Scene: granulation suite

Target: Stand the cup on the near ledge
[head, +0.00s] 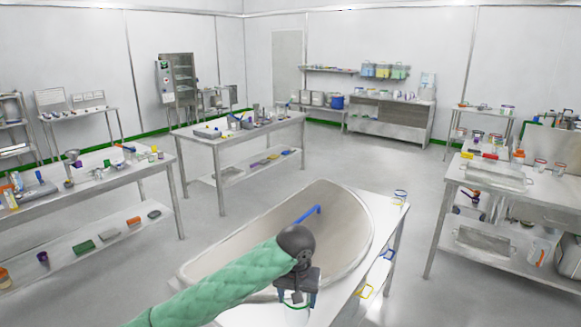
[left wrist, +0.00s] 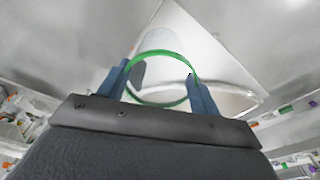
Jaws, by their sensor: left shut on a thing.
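A pale, clear-looking cup with a green rim (head: 295,309) is at the bottom of the head view, partly hidden by my left gripper (head: 297,295). My left gripper is shut on this cup. In the left wrist view the blue fingers sit on either side of the green rim (left wrist: 163,103), and the pale cup body shows beyond it. The cup is over the white ledge (head: 335,300) at the near end of the large tub. I cannot tell whether its base touches the ledge. My right gripper is not in view.
The deep tub (head: 352,215) lies beside my left arm, with a blue bar (head: 308,214) in it. A yellow-edged item (head: 366,291) and blue-edged items (head: 389,254) are along the ledge's right edge. A steel bench (head: 480,185) stands to the right, across open floor.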

